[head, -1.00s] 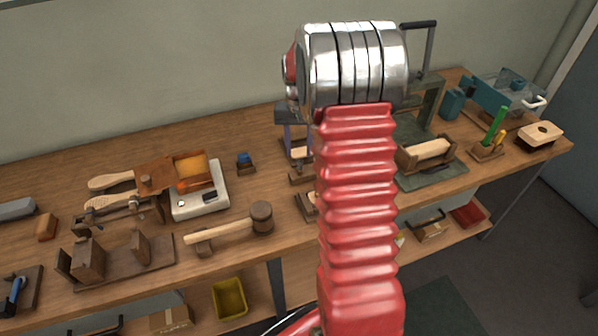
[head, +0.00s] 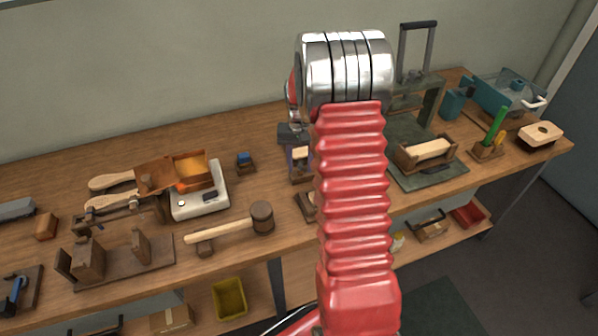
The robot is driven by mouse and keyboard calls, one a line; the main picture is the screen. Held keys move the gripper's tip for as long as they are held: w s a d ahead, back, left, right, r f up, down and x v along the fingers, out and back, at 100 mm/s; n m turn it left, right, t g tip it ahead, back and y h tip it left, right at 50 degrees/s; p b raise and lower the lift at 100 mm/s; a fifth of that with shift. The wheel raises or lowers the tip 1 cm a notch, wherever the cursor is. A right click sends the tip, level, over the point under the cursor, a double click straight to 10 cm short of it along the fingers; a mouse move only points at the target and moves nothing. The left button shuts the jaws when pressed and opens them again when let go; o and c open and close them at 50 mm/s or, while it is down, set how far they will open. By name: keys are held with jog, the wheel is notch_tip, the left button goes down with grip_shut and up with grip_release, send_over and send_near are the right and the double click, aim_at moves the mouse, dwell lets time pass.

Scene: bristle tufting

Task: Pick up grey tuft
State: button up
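My gripper (head: 300,164) is partly in view, just left of my red arm and below its silver wrist. Its dark grey body shows above dark, purplish finger parts. It is low over the middle of the bench, at a small dark stand with a pale wooden piece (head: 300,152). Whether the fingers are open or shut is too small and too covered to tell. I cannot make out a grey tuft; my arm hides part of this area.
On the wooden bench (head: 130,220) a mallet (head: 235,228), a white scale-like box (head: 200,204) and a small blue-topped block (head: 245,161) stand to the left. A press frame (head: 432,100) and a wooden box (head: 425,153) stand to the right. A yellow bin (head: 229,298) is below.

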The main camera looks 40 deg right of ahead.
jog(key=shift+f, duration=0.35)
jog(key=shift+c, duration=0.2)
grip_shut()
dwell(0.4)
